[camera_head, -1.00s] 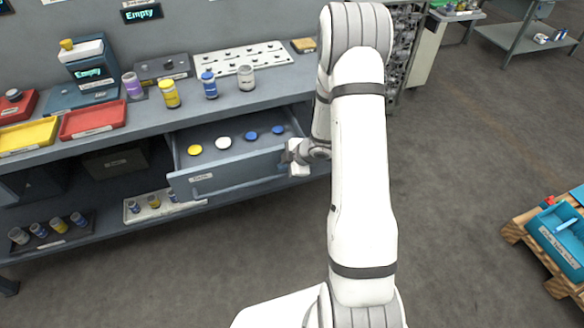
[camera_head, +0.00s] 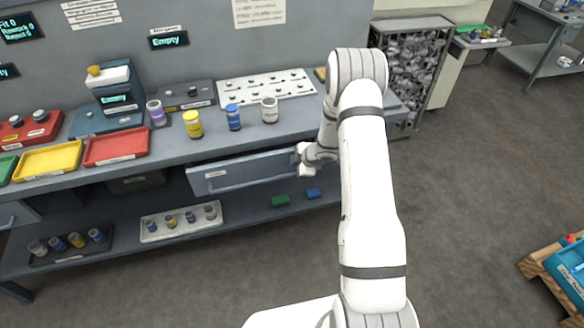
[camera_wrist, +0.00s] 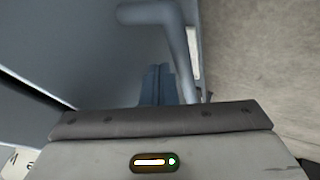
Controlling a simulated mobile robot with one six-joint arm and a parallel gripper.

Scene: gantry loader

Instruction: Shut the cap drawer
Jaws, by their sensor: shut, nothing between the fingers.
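The cap drawer (camera_head: 245,172) is under the bench top. Its blue-grey front faces me, with a pale label at its left end. A thin dark gap shows above the front, and I cannot tell whether the front is fully flush. The caps inside are hidden. My gripper (camera_head: 303,168) is at the right end of the drawer front; contact is not clear. In the wrist view the shut, empty fingers (camera_wrist: 155,85) are beside a blue-grey bar (camera_wrist: 180,45), which looks like the drawer handle.
The bench top (camera_head: 185,150) holds red and yellow trays, bottles and a white rack (camera_head: 266,88). On the lower shelf are a white tray (camera_head: 181,232), a dark tray of bottles, a green block (camera_head: 280,200) and a blue block (camera_head: 313,194). Floor in front is clear.

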